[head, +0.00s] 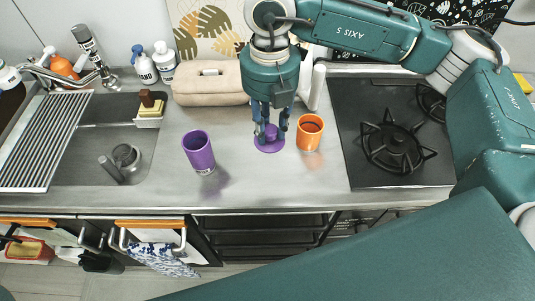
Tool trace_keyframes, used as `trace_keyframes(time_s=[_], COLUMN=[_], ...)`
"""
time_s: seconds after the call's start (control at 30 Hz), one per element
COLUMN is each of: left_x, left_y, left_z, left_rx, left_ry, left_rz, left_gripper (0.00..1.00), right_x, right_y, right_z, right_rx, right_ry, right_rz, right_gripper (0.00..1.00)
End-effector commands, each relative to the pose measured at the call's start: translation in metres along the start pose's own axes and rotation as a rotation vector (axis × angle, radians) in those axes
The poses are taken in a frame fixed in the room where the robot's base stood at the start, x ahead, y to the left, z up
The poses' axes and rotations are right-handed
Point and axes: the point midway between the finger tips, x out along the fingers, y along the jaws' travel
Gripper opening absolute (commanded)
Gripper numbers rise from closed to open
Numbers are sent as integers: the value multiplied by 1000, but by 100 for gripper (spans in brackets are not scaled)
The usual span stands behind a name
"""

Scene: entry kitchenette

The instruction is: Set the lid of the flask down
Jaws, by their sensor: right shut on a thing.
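The purple flask (201,156) stands on the steel counter, open at the top and leaning slightly in the picture. Its purple lid (268,147) is a round disc with a raised knob, to the right of the flask and apart from it. My right gripper (270,133) points down from above and is shut on the lid's knob. The fingers hide part of the lid. The lid is at or just above the counter; I cannot tell whether it touches. My left gripper is not in view.
An orange cup (309,133) stands close to the right of the lid. A beige bread box (209,84) is behind, the black gas hob (392,140) is to the right, and the sink (110,140) is to the left. The counter in front of the lid is clear.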

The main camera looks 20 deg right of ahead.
Motion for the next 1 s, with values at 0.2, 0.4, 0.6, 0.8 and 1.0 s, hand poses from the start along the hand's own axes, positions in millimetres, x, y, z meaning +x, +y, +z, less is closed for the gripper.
trace_keyframes(time_s=[0.2,0.4,0.6,0.8,1.0], left_x=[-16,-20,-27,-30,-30], left_y=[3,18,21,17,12], left_z=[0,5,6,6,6], left_rx=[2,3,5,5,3], left_ry=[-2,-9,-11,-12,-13], left_rz=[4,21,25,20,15], left_gripper=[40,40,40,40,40], right_x=[54,80,104,125,126], right_y=[-1,0,-1,0,0], right_z=[-1,0,-1,0,0], right_rx=[0,0,1,0,0], right_ry=[3,0,3,0,-1], right_rz=[-3,0,-3,0,1], right_gripper=[4,4,4,4,4])
